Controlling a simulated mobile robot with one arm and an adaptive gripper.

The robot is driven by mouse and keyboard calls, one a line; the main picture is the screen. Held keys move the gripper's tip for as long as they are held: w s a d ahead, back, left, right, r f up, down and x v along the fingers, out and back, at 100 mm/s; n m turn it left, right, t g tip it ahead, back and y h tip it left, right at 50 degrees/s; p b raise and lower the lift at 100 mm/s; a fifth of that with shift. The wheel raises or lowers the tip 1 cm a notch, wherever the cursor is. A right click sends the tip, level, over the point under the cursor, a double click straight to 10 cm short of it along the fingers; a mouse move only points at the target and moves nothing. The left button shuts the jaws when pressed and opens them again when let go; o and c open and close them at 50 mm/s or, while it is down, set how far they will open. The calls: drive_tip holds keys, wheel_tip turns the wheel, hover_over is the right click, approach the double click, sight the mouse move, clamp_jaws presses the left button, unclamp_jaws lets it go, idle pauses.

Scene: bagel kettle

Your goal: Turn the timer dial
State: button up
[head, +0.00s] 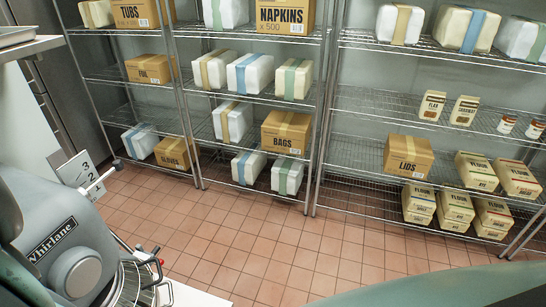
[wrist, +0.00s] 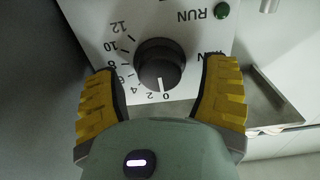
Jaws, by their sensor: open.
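The timer dial (wrist: 159,66) is a round black knob on a white panel (wrist: 185,25) in the wrist view. The panel appears upside down there, with numbers from 0 to 12 around the dial. The white pointer line on the dial points toward the 0 mark. My gripper (wrist: 162,85) is open, with one yellow-padded finger on each side of the dial. Neither finger visibly touches the knob. In the head view neither the dial nor my fingertips can be made out.
A green button (wrist: 221,11) marked RUN is on the panel beside the dial. A metal tray (wrist: 265,100) lies to the right. In the head view a grey Whirlane mixer (head: 55,240) stands at left. Wire shelves (head: 250,40) with boxes line the wall. The tiled floor (head: 240,245) is clear.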

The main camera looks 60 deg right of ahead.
drive_tip(key=shift+s, duration=0.1)
drive_tip(key=c, duration=1.2)
drive_tip(key=shift+f, duration=0.1)
drive_tip(key=shift+b, duration=0.35)
drive_tip(key=m+b, duration=0.2)
drive_tip(key=b, duration=0.1)
drive_tip(key=m+b, duration=0.2)
drive_tip(key=b, duration=0.1)
drive_tip(key=shift+f, duration=0.3)
drive_tip(key=shift+d+r+m+b, duration=0.1)
drive_tip(key=shift+r+m+b, duration=0.05)
drive_tip(key=shift+m+b, duration=1.05)
drive_tip(key=shift+d+r+m+b, duration=0.1)
drive_tip(key=shift+m+b, duration=0.8)
drive_tip(key=shift+m, duration=0.6)
drive_tip(key=shift+c, duration=0.2)
